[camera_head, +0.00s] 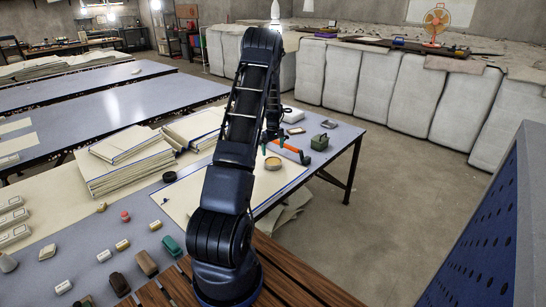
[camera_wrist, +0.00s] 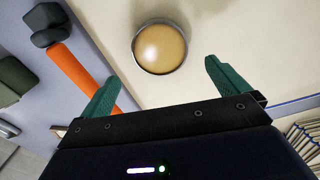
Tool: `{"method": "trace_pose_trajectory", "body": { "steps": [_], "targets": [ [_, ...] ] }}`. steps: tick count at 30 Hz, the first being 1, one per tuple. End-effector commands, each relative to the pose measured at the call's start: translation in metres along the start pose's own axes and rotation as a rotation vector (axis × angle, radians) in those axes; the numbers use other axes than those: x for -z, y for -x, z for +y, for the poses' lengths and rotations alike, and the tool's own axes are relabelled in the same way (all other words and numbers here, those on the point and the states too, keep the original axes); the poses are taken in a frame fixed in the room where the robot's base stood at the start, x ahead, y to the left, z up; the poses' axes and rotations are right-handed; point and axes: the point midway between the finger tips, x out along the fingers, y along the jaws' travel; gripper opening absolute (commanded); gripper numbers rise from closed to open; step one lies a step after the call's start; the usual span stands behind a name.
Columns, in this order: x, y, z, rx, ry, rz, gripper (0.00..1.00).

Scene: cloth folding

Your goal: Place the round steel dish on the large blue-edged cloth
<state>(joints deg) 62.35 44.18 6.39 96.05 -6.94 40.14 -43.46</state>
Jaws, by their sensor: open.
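The round steel dish (camera_wrist: 160,47) shows in the wrist view as a shiny round dish with a tan inside and a thin metal rim. It lies on a pale cloth (camera_wrist: 240,30) with a blue edge. In the head view the dish (camera_head: 273,163) sits on the large blue-edged cloth (camera_head: 284,182), right of my arm. My gripper (camera_wrist: 165,85) is open and empty, its green fingers spread on either side below the dish in the picture. The dish is apart from both fingers. In the head view my gripper (camera_head: 273,144) is small and partly hidden by my arm.
An orange-handled tool (camera_wrist: 78,72) lies beside the cloth, close to one finger. A green box (camera_head: 319,142) stands near the table's far right corner. Folded cloth stacks (camera_head: 115,160) lie left of my arm. Several small items lie on the near left table (camera_head: 75,243).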

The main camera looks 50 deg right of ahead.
Motion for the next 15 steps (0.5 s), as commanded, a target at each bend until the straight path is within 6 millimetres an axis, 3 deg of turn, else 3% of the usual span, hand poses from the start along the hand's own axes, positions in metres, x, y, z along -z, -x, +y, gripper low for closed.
{"method": "trace_pose_trajectory", "body": {
  "steps": [6,15],
  "targets": [
    [0.0,0.026,0.0,0.0,-0.001,0.001,1.0],
    [0.002,0.034,-0.002,-0.001,0.001,0.001,1.0]
  ]
}}
